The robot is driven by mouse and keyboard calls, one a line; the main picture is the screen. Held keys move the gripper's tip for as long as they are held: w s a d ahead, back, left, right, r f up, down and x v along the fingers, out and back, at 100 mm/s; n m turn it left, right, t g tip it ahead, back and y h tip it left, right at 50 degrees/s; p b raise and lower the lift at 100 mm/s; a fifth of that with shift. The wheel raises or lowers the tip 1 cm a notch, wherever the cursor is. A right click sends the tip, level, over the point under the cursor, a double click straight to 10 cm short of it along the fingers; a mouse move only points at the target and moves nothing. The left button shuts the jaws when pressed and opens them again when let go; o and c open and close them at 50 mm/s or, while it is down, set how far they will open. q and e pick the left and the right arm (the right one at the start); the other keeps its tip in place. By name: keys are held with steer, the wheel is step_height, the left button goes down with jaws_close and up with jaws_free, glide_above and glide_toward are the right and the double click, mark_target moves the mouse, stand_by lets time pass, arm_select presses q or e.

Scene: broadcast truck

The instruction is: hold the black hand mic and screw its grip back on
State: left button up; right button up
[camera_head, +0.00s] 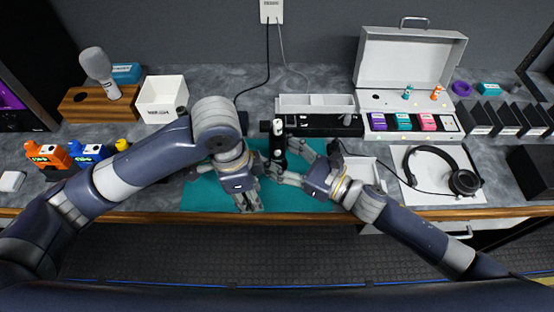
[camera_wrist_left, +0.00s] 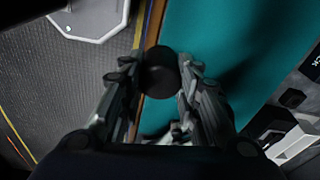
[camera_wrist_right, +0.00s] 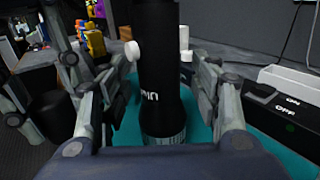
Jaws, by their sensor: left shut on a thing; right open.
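The black hand mic body (camera_head: 277,150) stands upright near the back of the teal mat. In the right wrist view its black shaft (camera_wrist_right: 160,70) has white lettering, a white knob on its side and a ribbed band low down. My right gripper (camera_head: 283,170) is open, with its fingers on either side of the shaft; contact is not clear. My left gripper (camera_head: 247,205) points down over the mat's front part, shut on a black cylinder, seemingly the grip (camera_wrist_left: 160,75). This cylinder (camera_wrist_right: 55,115) also shows at the left of the right wrist view, apart from the mic body.
The teal mat (camera_head: 310,200) lies at the counter's front edge. Behind it are a black switch strip (camera_head: 325,126) and a pale tray (camera_head: 315,104). Headphones (camera_head: 463,182) lie to the right, below an open case (camera_head: 410,65). A white bin (camera_head: 162,98) and colored packs (camera_head: 48,155) stand left.

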mark_target(281, 127)
stand_by(0.3)
steer(key=shift+r, duration=0.1)
jaws_close()
arm_select(q)
steer(key=shift+r, duration=0.15)
arm_select(e)
step_height(281, 127, up, 10)
stand_by(0.3)
stand_by(0.5)
